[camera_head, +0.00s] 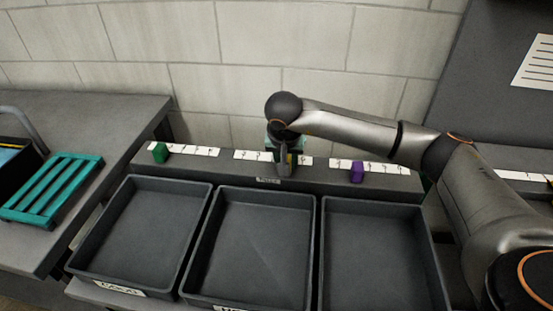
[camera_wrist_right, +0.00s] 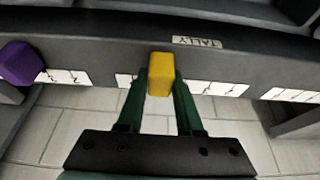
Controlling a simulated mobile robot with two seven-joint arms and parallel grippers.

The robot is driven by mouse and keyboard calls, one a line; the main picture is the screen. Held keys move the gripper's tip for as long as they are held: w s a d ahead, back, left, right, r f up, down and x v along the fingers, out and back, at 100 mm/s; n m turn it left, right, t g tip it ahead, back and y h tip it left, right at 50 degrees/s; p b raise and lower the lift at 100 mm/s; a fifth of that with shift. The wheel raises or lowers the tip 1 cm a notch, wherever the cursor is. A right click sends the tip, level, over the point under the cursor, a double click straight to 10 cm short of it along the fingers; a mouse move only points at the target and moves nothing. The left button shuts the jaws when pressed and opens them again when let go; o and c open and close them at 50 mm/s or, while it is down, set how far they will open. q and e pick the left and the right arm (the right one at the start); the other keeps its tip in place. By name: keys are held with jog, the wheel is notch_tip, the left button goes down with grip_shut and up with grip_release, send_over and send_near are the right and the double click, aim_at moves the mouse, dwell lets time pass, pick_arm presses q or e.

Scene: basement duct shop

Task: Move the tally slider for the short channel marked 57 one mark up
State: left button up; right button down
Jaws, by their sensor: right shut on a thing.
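The tally rail (camera_head: 220,166) runs behind three trays, with white marked strips and coloured sliders. The yellow slider (camera_wrist_right: 160,74) stands at the middle strip (camera_wrist_right: 215,87), between the fingers of my right gripper (camera_wrist_right: 160,85), which is shut on it. In the head view my right gripper (camera_head: 284,163) comes down over the middle strip and mostly hides this slider. The green slider (camera_head: 160,152) is near the left end of the left strip. The purple slider (camera_head: 357,171) is on the right strip and also shows in the wrist view (camera_wrist_right: 20,63). No 57 is readable. My left gripper is out of view.
Three empty dark trays, left (camera_head: 140,182), middle (camera_head: 265,192) and right (camera_head: 375,204), stand in front of the rail. A teal slatted rack (camera_head: 52,188) lies on the left bench. A block wall is close behind the rail.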

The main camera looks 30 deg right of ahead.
jog(key=c, duration=0.6)
grip_release()
jog(key=shift+o, duration=0.2)
jog(key=v, duration=1.2)
jog(key=shift+r, duration=0.3)
jog(key=shift+a, duration=0.1)
